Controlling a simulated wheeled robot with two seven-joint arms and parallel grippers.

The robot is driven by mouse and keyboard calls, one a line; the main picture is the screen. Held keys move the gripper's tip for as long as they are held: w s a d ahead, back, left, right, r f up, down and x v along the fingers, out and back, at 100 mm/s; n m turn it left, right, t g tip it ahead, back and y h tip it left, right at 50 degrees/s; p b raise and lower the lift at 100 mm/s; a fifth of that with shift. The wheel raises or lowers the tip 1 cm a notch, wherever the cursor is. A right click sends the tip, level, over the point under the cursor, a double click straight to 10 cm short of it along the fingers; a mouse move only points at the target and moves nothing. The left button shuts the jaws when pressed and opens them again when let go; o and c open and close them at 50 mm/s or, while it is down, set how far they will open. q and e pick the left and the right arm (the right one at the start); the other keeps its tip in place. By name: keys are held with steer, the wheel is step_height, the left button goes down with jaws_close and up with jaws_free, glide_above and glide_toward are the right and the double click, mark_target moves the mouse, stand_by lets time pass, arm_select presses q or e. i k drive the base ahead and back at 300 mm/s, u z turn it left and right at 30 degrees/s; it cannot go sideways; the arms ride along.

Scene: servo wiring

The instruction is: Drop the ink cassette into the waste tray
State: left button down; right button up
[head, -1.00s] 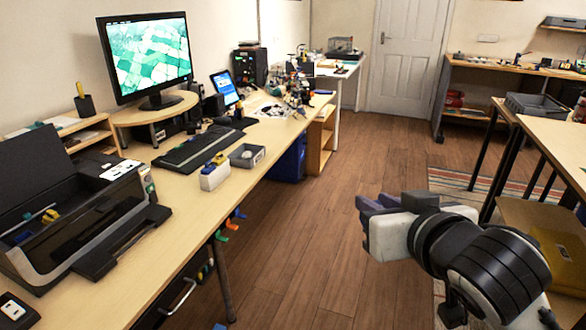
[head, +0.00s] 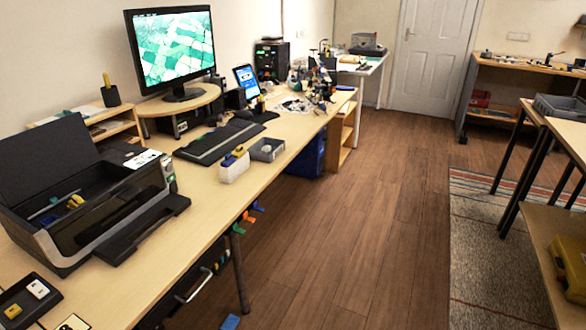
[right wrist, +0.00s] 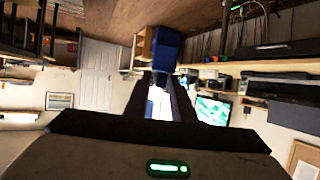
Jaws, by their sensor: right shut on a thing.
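The open black printer (head: 85,195) is on the desk at left, with a small yellow part (head: 75,201) inside. A small grey tray (head: 267,150) sits mid-desk with a pale item in it. A larger grey tray (head: 560,107) is on the right table. I cannot tell which is the waste tray. Neither gripper shows in the head view.
A black holder (head: 30,302) with a white and a yellow piece lies at the desk's near left. A white box with a yellow top (head: 234,168) stands beside the small grey tray. A blue bin (head: 306,155) is under the desk. The floor between the tables is clear.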

mark_target(270, 145)
steer(key=z, duration=0.65)
steer(key=i, duration=2.45)
steer(key=u, duration=2.6)
